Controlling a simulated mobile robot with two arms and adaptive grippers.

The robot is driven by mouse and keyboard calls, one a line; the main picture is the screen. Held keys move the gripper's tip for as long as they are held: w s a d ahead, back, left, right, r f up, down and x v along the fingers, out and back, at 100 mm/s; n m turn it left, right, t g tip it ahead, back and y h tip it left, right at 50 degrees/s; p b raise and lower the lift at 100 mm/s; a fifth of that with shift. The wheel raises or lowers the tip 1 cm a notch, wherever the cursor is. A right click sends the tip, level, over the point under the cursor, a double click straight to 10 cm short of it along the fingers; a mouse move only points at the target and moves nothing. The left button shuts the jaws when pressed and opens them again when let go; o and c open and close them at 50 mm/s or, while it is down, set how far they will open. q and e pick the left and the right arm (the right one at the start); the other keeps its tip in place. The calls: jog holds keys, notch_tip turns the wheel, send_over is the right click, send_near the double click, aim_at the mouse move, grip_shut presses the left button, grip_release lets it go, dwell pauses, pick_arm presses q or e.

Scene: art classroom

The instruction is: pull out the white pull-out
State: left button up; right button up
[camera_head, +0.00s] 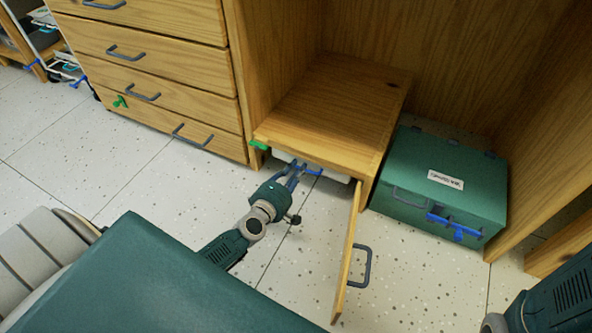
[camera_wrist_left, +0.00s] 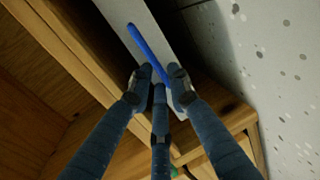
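The white pull-out (camera_head: 335,177) sits low inside a small wooden cabinet (camera_head: 335,105), with only a strip of its front showing under the cabinet top. Its blue bar handle (camera_head: 314,172) also shows in the left wrist view (camera_wrist_left: 147,46), on the white front (camera_wrist_left: 122,14). My left gripper (camera_head: 298,168) reaches in at the front from below left. In the left wrist view its dark fingertips (camera_wrist_left: 163,78) are close together around one end of the blue handle. Whether they are closed on it I cannot tell. My right gripper is out of view.
The cabinet's wooden door (camera_head: 349,250) stands open to the right of my left gripper, with a grey handle (camera_head: 360,266). A green box (camera_head: 450,190) with blue latches stands right of the cabinet. Drawers (camera_head: 165,80) stand left. Speckled floor (camera_head: 150,185) in front is clear.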

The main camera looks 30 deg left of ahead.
pick_arm(q)
grip_shut()
jog(key=shift+s, duration=0.1)
jog(key=f+p+v, duration=0.1)
jog(key=f+v, duration=0.1)
jog(key=v, duration=0.9)
jog(key=s+f+p+v, duration=0.1)
jog(key=f+v, duration=0.1)
jog(key=v, duration=0.9)
jog(key=shift+f, duration=0.25)
jog(key=shift+d, duration=0.1)
jog(key=o, duration=0.6)
grip_release()
jog(key=shift+w, duration=0.1)
